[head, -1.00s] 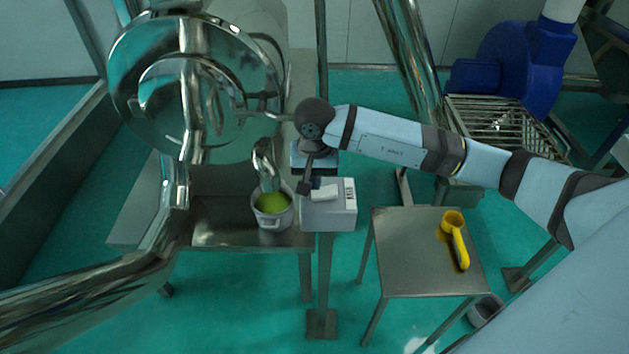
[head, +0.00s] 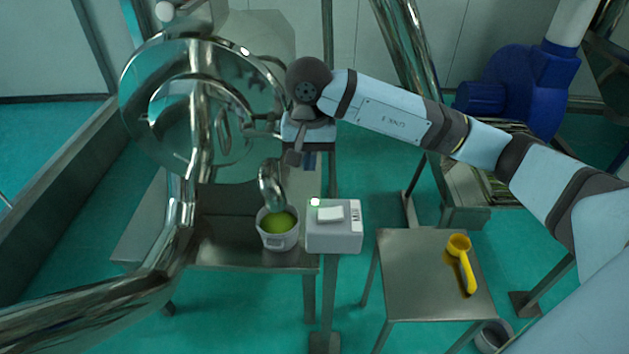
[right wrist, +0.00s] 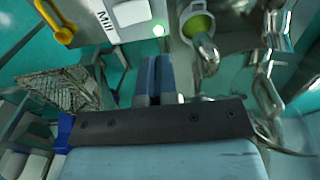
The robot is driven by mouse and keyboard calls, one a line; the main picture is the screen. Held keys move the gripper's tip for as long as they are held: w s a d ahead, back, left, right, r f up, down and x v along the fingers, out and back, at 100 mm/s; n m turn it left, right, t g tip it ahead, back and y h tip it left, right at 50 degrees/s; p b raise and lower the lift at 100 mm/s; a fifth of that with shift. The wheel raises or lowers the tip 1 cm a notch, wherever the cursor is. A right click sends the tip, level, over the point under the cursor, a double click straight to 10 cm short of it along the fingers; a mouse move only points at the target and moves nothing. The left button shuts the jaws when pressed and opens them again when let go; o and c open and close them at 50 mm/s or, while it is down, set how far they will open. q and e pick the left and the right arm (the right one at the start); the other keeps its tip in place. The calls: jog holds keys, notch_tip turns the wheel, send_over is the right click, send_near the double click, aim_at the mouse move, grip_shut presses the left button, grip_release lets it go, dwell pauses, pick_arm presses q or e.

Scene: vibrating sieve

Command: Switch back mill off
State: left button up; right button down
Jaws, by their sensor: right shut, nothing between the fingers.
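The mill switch box (head: 334,238) is a light grey box on a post, with a white rocker switch (head: 330,214), a "Mill" label and a lit green lamp (head: 315,202). My right gripper (head: 309,160) is behind the box in the head view, apart from it, shut and empty. In the right wrist view my shut blue fingers (right wrist: 157,75) point toward the box's edge near the lamp (right wrist: 158,30). The rocker (right wrist: 131,12) shows beside it. The steel mill (head: 200,110) stands at the left. My left gripper is not in view.
A pot of green powder (head: 278,229) stands under the mill's spout, left of the box. A small steel table (head: 410,290) at the right holds a yellow scoop (head: 462,262). A blue machine (head: 520,85) stands at the back right.

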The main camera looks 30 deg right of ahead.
jog(key=shift+w+a+r, duration=0.1)
jog(key=shift+a+r, duration=0.1)
jog(key=shift+r, duration=0.85)
